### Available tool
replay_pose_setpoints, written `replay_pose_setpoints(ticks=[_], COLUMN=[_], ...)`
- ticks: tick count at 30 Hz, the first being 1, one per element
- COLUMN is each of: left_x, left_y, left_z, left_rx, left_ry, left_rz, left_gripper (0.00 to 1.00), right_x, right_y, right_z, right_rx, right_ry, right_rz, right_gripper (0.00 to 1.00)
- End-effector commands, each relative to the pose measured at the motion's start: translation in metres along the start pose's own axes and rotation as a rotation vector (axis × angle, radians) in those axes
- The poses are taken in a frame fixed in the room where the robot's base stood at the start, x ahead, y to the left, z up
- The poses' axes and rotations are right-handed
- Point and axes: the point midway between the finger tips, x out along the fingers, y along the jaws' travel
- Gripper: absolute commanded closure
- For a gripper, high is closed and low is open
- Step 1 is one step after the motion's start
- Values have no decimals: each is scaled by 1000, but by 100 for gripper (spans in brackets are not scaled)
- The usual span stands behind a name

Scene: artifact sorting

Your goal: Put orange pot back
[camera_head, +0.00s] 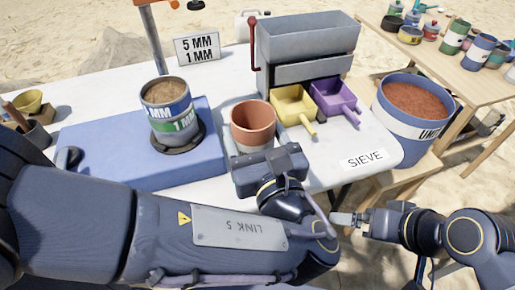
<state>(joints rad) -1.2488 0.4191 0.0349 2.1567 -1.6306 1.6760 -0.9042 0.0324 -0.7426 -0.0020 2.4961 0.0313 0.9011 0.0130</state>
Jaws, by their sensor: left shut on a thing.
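The orange pot (253,120) is a terracotta-coloured cup with a dark, empty-looking inside. It stands upright on or just above the white table, between the blue scale and the yellow scoop. My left gripper (266,154) is shut on the pot's near side and hides its lower front. Whether the pot touches the table cannot be told. My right gripper (349,219) is at the lower right, in front of the table's edge and away from the pot. Its fingers look close together, but the gap between them is not clear.
A blue scale (85,145) holds a labelled can (170,112) of soil. A grey sieve machine (305,45) stands behind yellow (291,104) and purple (336,98) scoops. A large blue bucket (398,128) of reddish soil is at right. Several pots crowd the back-right wooden table (424,58).

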Motion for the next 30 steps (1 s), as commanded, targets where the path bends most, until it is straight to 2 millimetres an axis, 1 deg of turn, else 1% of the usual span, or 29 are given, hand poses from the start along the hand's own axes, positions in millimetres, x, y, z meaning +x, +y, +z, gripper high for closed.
replay_pose_setpoints(ticks=[1,2,3,6,10,17,19,21,24,30], left_x=[12,20,26,40,52,61,66,65,64,64], left_y=[-4,-7,-10,-16,-22,-26,-28,-28,-28,-27], left_z=[-10,-13,-22,-40,-55,-66,-74,-87,-99,-98], left_rx=[1,1,5,4,2,0,3,4,2,-2], left_ry=[2,0,1,0,0,0,1,0,0,-1], left_rz=[6,6,4,3,1,1,1,-1,0,0], left_gripper=[64,64,64,64,64,64,64,64,64,64], right_x=[6,7,11,17,21,24,27,31,35,33], right_y=[2,3,5,8,10,11,12,14,16,15], right_z=[3,4,5,8,11,12,14,16,18,17], right_rx=[0,0,0,0,0,0,0,0,0,0], right_ry=[0,0,0,0,0,0,0,0,0,0], right_rz=[0,0,0,0,0,0,0,0,0,0], right_gripper=[0,0,0,0,0,0,0,0,0,0])
